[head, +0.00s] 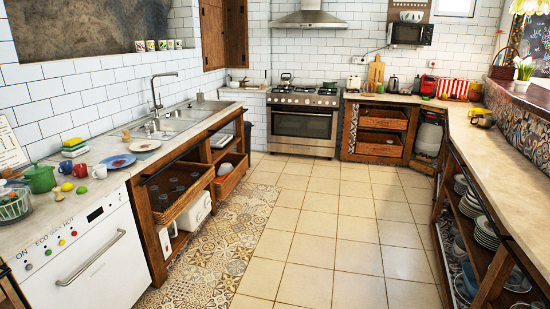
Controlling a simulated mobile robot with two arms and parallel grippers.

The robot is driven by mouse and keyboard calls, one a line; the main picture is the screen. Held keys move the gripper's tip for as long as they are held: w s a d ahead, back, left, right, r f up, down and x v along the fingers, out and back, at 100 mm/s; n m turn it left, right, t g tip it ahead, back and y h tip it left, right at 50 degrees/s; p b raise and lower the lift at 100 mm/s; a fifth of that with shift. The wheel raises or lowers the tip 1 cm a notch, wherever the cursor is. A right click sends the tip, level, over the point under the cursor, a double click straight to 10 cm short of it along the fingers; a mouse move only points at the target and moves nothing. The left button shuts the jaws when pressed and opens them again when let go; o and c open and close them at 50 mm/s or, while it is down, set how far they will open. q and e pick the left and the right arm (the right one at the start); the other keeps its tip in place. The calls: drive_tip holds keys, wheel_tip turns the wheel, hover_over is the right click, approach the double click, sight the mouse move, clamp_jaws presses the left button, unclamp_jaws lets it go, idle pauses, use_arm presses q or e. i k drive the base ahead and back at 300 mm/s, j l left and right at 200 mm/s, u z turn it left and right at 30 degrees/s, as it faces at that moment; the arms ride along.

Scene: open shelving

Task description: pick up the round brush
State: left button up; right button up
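I cannot pick out the round brush with certainty. A small brownish item (126,134) stands on the left counter beside the sink, too small to tell what it is. A stack of yellow and green sponges (74,148) lies on the same counter, closer to me. Neither of my grippers is in view.
A white dishwasher (90,255) is below. The tiled floor (325,225) is clear. Shelving (470,215) with stacked plates stands right.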

sight(126, 139)
drive_tip(key=i+l+z, duration=0.1)
drive_tip(key=i, duration=1.95)
drive_tip(key=i+u, duration=0.45)
drive_tip(key=i+l+u, duration=0.15)
drive_tip(key=i+u, duration=0.3)
drive_tip(key=i+l+u, duration=0.3)
drive_tip(key=i+u, duration=0.15)
drive_tip(key=i+l+u, duration=0.45)
drive_tip(key=k, duration=0.05)
